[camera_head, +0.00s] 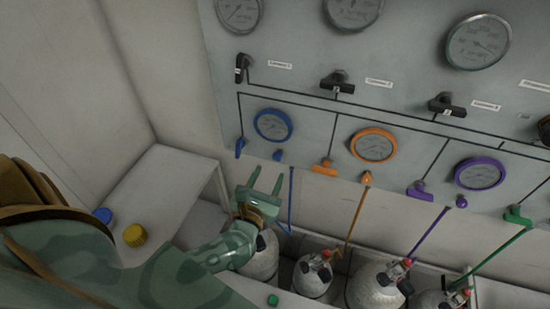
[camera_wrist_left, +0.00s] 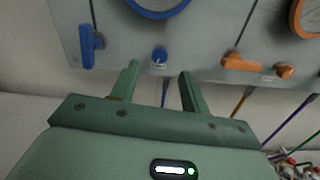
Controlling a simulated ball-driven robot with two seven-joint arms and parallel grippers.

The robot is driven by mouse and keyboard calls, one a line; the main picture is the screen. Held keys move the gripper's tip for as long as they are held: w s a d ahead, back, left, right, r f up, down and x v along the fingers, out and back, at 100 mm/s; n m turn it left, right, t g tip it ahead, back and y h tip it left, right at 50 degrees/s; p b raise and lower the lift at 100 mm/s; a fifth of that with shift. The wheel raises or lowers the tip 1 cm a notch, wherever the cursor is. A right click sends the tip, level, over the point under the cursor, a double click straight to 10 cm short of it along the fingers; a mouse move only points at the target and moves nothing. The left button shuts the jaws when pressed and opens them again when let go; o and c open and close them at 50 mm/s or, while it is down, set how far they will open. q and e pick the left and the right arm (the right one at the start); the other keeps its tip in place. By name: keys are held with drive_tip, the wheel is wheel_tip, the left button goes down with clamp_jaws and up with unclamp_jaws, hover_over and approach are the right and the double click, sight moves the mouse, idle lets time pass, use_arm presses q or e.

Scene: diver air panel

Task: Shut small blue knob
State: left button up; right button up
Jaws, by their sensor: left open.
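The small blue knob (camera_head: 278,155) sits on the lower edge of the grey panel, below and right of the blue-ringed gauge (camera_head: 272,125). In the left wrist view the small blue knob (camera_wrist_left: 159,54) shows straight ahead, just beyond the fingertips and between their lines. My left gripper (camera_head: 267,174) is open and empty, its two fingers pointing up at the panel just below the knob; it also shows in the left wrist view (camera_wrist_left: 160,74). A gap to the knob seems to remain. My right gripper is out of view.
A larger blue handle (camera_wrist_left: 88,45) is left of the knob; an orange handle (camera_wrist_left: 241,63) and orange knob (camera_wrist_left: 285,72) are right. Grey cylinders (camera_head: 313,278) stand below the panel. A side bench (camera_head: 175,182) carries blue (camera_head: 103,215) and yellow (camera_head: 134,236) caps.

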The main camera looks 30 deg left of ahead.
sight(276, 159)
use_arm(q)
drive_tip(key=x, duration=0.6)
drive_tip(key=shift+w, duration=0.2)
drive_tip(key=c, duration=1)
